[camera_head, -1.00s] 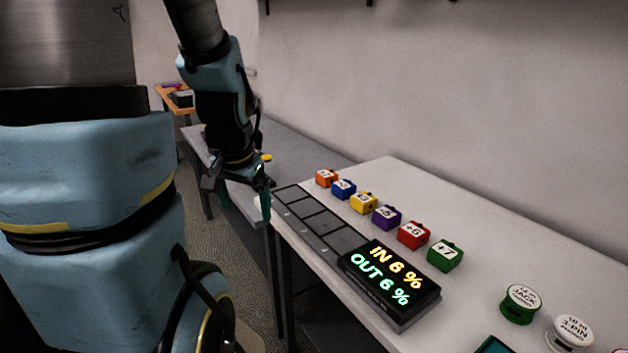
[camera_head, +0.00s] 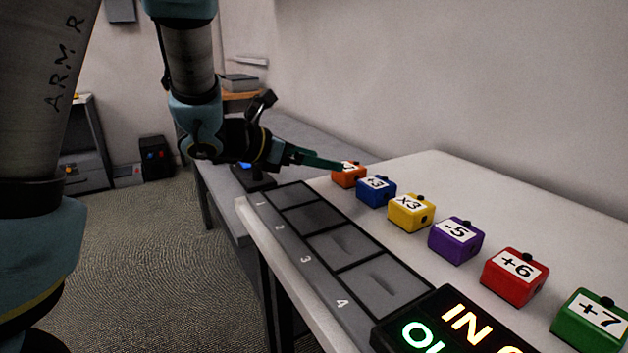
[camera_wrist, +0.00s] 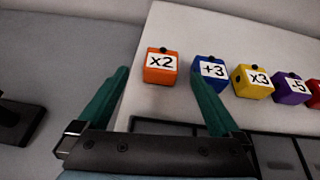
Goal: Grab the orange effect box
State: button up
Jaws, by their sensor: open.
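The orange effect box (camera_head: 347,176) sits at the far left end of a row of coloured boxes on the white table. In the wrist view the orange box (camera_wrist: 160,67), labelled "x2", lies ahead of my gripper and between the lines of its two fingers. My gripper (camera_wrist: 160,90) is open and empty, with teal fingers apart. In the head view my gripper (camera_head: 335,162) reaches in from the left, and a finger covers part of the orange box's top. The right finger appears close to the blue "+3" box (camera_wrist: 210,70).
Yellow (camera_head: 410,212), purple (camera_head: 456,240), red (camera_head: 514,277) and green (camera_head: 592,318) boxes continue the row. A dark numbered slot tray (camera_head: 318,216) lies in front of them, with a lit display (camera_head: 455,325) at its near end. A wall stands behind.

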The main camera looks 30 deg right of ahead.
aim_at(348, 166)
jog(key=shift+s+d+f+m+g, duration=0.2)
jog(key=shift+d+m+g, duration=0.1)
jog(key=shift+m, duration=0.1)
jog(key=x, duration=0.5)
jog(key=shift+w, duration=0.15)
jog(key=shift+p+x, duration=0.65)
jog(key=shift+x, duration=1.95)
jog(key=shift+f, duration=0.1)
jog(key=c, duration=1.5)
